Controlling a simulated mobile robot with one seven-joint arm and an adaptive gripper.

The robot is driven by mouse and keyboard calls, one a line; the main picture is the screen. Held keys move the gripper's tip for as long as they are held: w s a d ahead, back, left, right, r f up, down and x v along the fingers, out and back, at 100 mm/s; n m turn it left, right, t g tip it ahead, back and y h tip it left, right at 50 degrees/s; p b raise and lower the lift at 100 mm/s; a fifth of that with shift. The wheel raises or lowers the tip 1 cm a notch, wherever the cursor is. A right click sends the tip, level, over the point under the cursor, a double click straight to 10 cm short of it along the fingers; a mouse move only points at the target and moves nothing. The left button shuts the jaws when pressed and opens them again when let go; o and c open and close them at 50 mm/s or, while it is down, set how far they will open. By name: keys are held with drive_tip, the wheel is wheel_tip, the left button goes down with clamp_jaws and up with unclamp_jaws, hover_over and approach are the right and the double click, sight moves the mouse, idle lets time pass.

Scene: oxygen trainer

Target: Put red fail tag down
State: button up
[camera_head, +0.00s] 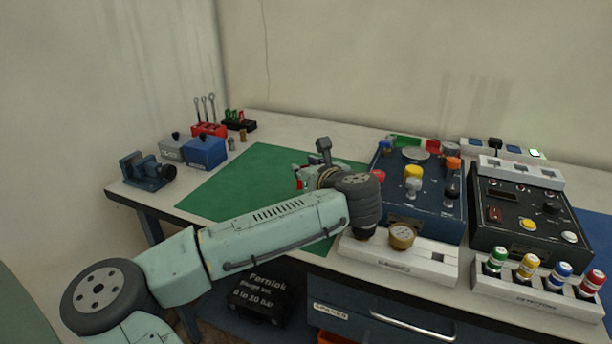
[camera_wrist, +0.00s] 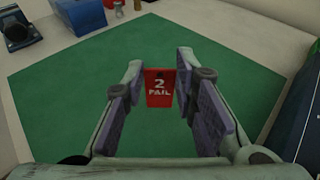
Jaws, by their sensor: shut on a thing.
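The red tag (camera_wrist: 159,88), marked "2 FAIL", is between the fingertips of my gripper (camera_wrist: 160,80) in the wrist view. My gripper is shut on it. The green mat (camera_wrist: 75,100) lies behind and around the tag. I cannot tell from this view whether the tag touches the mat. In the head view my gripper (camera_head: 304,178) is over the right part of the green mat (camera_head: 240,180), and a little red shows at its fingertips. My arm and wrist hide most of the gripper there.
A red tool rack (camera_head: 209,130) is behind. A blue panel (camera_head: 430,207), a white tray with a gauge (camera_head: 402,237) and a black panel (camera_head: 520,213) stand to the right. The mat's left half is clear.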

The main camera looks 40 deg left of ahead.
drive_tip(key=shift+f, duration=1.4)
drive_tip(key=shift+f, duration=0.1)
drive_tip(key=shift+f, duration=0.15)
drive_tip(key=o, duration=0.7)
drive_tip(key=shift+o, duration=0.2)
drive_tip(key=shift+r+p, duration=0.3)
drive_tip(key=shift+s+d, duration=0.15)
drive_tip(key=shift+d, duration=0.15)
drive_tip(key=b+v, duration=0.3)
drive_tip(key=v, duration=0.8)
drive_tip(key=shift+r, duration=0.2)
